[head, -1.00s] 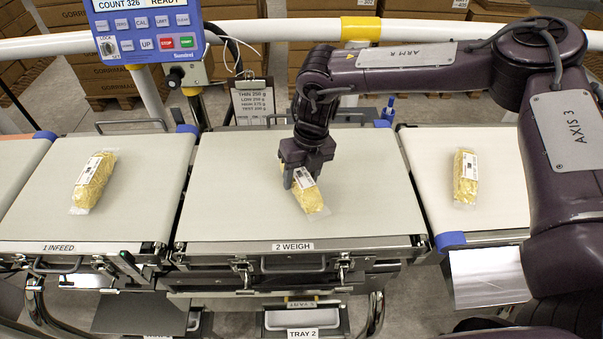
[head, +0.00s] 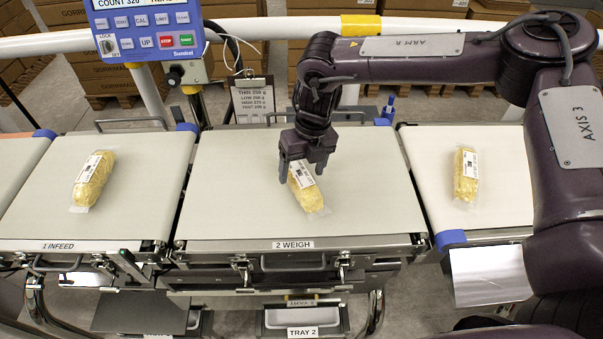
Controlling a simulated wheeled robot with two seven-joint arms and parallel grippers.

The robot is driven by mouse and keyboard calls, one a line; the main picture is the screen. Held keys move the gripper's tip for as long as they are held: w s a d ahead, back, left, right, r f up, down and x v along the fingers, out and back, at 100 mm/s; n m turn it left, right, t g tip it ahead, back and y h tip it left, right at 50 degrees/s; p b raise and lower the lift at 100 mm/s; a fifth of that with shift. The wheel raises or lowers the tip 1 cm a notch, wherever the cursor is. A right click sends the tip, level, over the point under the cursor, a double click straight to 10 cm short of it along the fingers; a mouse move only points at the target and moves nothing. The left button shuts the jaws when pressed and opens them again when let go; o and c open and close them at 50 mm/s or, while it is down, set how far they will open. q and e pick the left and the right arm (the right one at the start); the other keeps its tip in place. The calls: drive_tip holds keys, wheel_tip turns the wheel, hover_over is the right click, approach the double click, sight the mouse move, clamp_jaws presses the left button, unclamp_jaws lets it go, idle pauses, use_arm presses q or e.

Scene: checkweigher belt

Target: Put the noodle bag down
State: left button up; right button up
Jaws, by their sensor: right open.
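A noodle bag (head: 306,190) with a white label lies on the weigh belt (head: 240,200), slightly tilted in the picture. My right gripper (head: 301,175) is open, with its fingers just above and around the bag's upper end. The fingers hide part of that end, and I cannot tell whether they touch it. Another noodle bag (head: 92,181) lies on the infeed belt (head: 135,160) at left. A third noodle bag (head: 466,176) lies on the belt at right (head: 425,170). My left gripper is not in view.
A blue control panel (head: 148,38) stands at the back left, with a clipboard (head: 252,103) beside it. A white rail (head: 290,28) runs along the back. A tray labelled TRAY 2 (head: 280,320) sits below the weigh belt. The weigh belt around the bag is clear.

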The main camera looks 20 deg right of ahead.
wheel_tip(320, 180, up, 10)
drive_tip(key=d, duration=0.1)
drive_tip(key=shift+d+b, duration=0.35)
drive_tip(key=shift+b, duration=0.1)
